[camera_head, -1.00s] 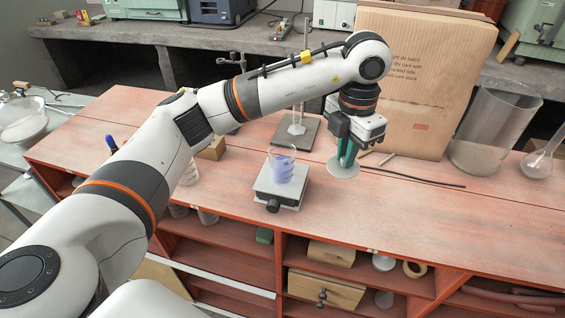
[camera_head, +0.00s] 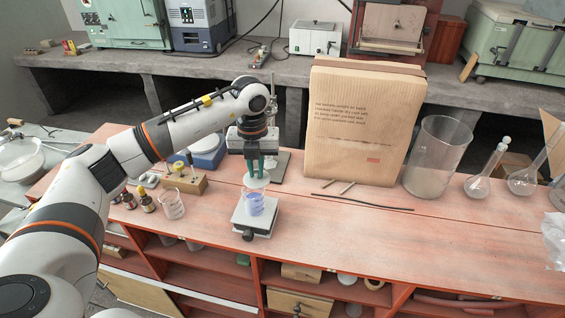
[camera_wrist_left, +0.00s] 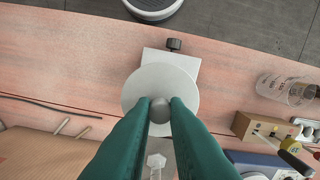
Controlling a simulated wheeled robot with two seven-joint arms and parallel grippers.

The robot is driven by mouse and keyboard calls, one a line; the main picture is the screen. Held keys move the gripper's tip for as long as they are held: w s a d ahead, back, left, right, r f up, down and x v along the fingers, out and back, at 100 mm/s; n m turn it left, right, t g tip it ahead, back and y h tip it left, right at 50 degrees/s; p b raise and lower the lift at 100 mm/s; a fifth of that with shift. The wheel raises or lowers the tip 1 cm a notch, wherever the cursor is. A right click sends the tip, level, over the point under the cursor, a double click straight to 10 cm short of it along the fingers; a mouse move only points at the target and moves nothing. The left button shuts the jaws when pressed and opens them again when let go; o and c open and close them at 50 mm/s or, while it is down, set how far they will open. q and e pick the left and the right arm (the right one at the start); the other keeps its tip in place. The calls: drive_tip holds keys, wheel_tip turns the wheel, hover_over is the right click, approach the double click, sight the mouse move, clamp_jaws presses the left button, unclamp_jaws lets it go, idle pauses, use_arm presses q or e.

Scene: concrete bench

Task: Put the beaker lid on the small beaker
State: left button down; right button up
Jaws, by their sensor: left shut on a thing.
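The small beaker (camera_head: 254,205), clear with blue-violet contents, stands upright on a small grey platform (camera_head: 240,219) on the red-topped bench. My left gripper (camera_head: 255,173) points down over it, with green fingers shut on the knob of the pale round beaker lid (camera_head: 257,183). The lid appears roughly level, just above the beaker's rim; I cannot tell whether they touch. In the left wrist view, the fingers (camera_wrist_left: 160,107) grip the grey knob at the centre of the lid (camera_wrist_left: 160,77). There the lid hides the beaker. My right gripper is out of view.
Another clear beaker (camera_head: 171,205) stands to the left, near brown bottles (camera_head: 146,200) and a wooden block (camera_head: 185,180). A retort stand (camera_head: 281,168) is close behind. A large cardboard package (camera_head: 362,125) and a glass cylinder (camera_head: 437,158) stand right.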

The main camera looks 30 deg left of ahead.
use_arm(q)
drive_tip(key=shift+s+a+r+n, duration=0.2)
drive_tip(key=shift+a+n, duration=0.1)
drive_tip(key=shift+a, duration=0.15)
drive_tip(key=shift+a+f, duration=0.15)
drive_tip(key=shift+f, duration=0.05)
drive_tip(key=shift+a+f+b, duration=0.1)
drive_tip(key=shift+f+b, duration=0.8)
drive_tip(key=shift+f, duration=0.7)
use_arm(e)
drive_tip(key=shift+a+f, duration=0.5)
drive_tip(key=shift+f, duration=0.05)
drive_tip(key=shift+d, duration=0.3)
use_arm(q)
drive_tip(key=shift+f+b, duration=0.4)
drive_tip(key=shift+b, duration=0.05)
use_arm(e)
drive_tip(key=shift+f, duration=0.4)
use_arm(q)
drive_tip(key=c, duration=1.3)
unclamp_jaws()
drive_tip(key=shift+c, duration=0.2)
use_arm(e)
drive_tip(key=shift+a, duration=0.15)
